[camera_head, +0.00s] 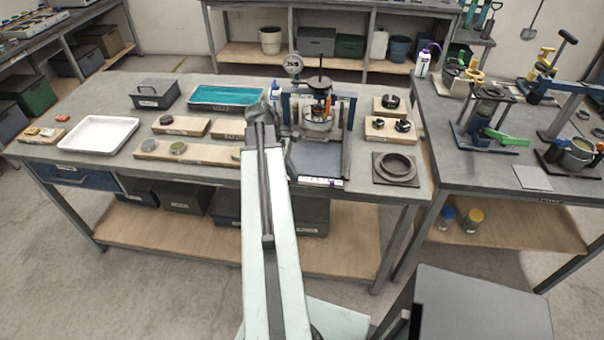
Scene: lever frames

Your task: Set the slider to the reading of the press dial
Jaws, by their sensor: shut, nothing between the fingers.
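The press (347,112) stands at the back of the middle bench, with a dark frame, an upright rod and a metal pot in it. A round pale dial (293,64) rises at its left; its dark marks are too small to read surely. A long wooden board (207,155) with round discs lies left of my arm; I cannot tell whether it carries the slider, and no slider is clearly made out. My gripper (271,94) is at the far end of my arm, just left of the press, below the dial. It is small here, shut and empty.
Wooden blocks with black knobs (390,102) and a ring on a plate (396,181) are right of the press. A second bench with tools (490,167) stands at right.

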